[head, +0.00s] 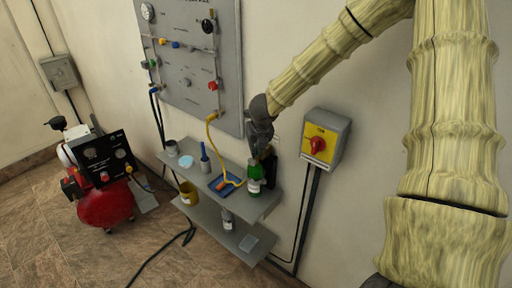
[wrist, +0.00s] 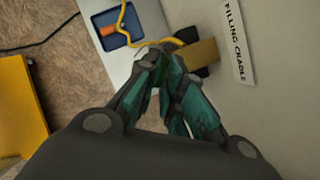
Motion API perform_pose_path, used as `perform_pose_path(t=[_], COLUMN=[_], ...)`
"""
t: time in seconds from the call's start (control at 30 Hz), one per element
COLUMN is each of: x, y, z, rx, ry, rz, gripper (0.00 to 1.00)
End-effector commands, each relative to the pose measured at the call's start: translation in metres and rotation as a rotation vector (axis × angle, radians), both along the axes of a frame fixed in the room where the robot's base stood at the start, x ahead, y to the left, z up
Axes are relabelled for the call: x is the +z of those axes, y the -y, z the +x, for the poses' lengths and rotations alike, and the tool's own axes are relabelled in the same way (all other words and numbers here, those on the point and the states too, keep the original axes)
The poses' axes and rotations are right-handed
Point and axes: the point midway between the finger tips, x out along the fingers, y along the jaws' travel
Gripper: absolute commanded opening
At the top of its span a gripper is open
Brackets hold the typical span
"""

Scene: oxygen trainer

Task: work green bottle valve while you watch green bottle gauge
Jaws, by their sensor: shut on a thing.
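The green bottle (head: 254,186) stands upright at the right end of the upper grey shelf (head: 222,206), against the wall side. My gripper (head: 260,150) reaches down over its top from above and is shut there. The bottle's valve is hidden behind my fingers. In the wrist view my gripper's teal-padded fingers (wrist: 164,58) come together at the bottle's top, and little of the bottle shows between them. I cannot make out the bottle's own gauge or any reading in either view.
A blue tray (head: 226,190) and a yellow hose (head: 211,136) lie close left of the bottle. A grey panel (head: 174,97) with gauges and knobs hangs above. A yellow switch box (head: 322,143) is on the wall at right. A red compressor (head: 107,205) stands on the floor at left.

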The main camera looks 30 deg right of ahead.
Motion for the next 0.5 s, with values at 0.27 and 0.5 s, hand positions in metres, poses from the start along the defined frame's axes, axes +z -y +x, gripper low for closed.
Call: perform_pose_path(t=[0.27, 0.5], x=[0.0002, 0.0001], y=[0.0003, 0.0003], z=[0.0004, 0.0002], rx=[0.0, -0.001], ry=[0.001, 0.0], rz=[0.0, -0.001], gripper=[0.0, 0.31])
